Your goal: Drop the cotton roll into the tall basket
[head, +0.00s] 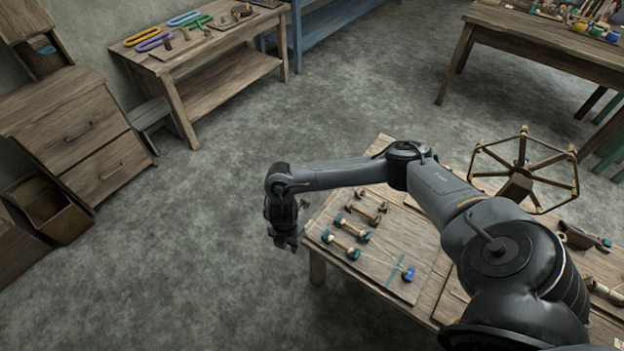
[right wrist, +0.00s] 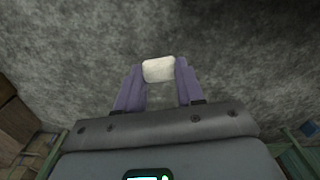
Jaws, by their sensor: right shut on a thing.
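My right gripper (head: 287,241) hangs pointing down over the bare floor, just left of the near wooden table. In the right wrist view its two purple fingers (right wrist: 160,72) are closed on the white cotton roll (right wrist: 158,69), which sits between the fingertips with only grey floor beyond it. In the head view the roll cannot be made out under the dark gripper. I see no tall basket in either view. My left gripper is not in view.
The near table (head: 424,262) holds several spools (head: 347,240) and a wooden wheel-shaped winder (head: 525,170). A drawer cabinet (head: 80,135) and an open wooden box (head: 50,210) stand at the left. A bench (head: 220,75) stands behind. The floor between is clear.

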